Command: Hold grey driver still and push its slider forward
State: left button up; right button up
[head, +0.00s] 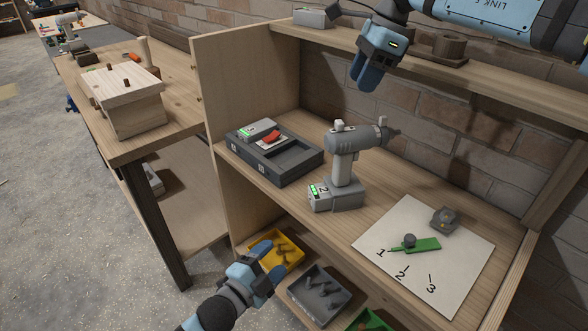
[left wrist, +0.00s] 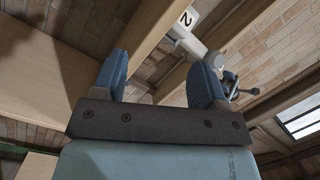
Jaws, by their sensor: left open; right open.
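The grey driver (head: 346,160) stands upright on the shelf in the head view, on its battery base marked 2, its chuck pointing right. A small pale knob (head: 339,125) sticks up from its top; I cannot tell if this is the slider. My left gripper (head: 268,258) is open and empty, low in front of the shelf edge, left of and below the driver. The left wrist view shows its open fingers (left wrist: 164,80) with the driver (left wrist: 188,38) beyond them, not touched. My right gripper (head: 364,76) hangs open above the driver, apart from it.
A dark tray (head: 290,165) with a battery and a red piece sits left of the driver. A white numbered sheet (head: 460,270) with a green piece lies right. Yellow (head: 293,258) and grey (head: 318,292) bins sit below. An upper shelf (head: 430,65) runs behind.

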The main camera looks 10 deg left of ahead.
pick_arm(q)
jog(key=w+d+r+m+g+h, duration=0.25)
jog(key=w+r+m+h, duration=0.55)
jog(key=m, duration=0.8)
jog(key=m+g, duration=0.6)
jog(key=m, duration=1)
send_near(349, 163)
jog(key=shift+h, duration=0.3)
jog(key=w+d, duration=0.2)
jog(key=d, duration=0.1)
jog(key=w+d+f, duration=0.1)
jog(key=w+d, duration=0.1)
jog(key=d, duration=0.1)
jog(key=w+d+f, duration=0.1)
jog(key=w+d, duration=0.1)
jog(key=d, duration=0.1)
jog(key=shift+w+d, duration=0.1)
jog(key=shift+w, duration=0.1)
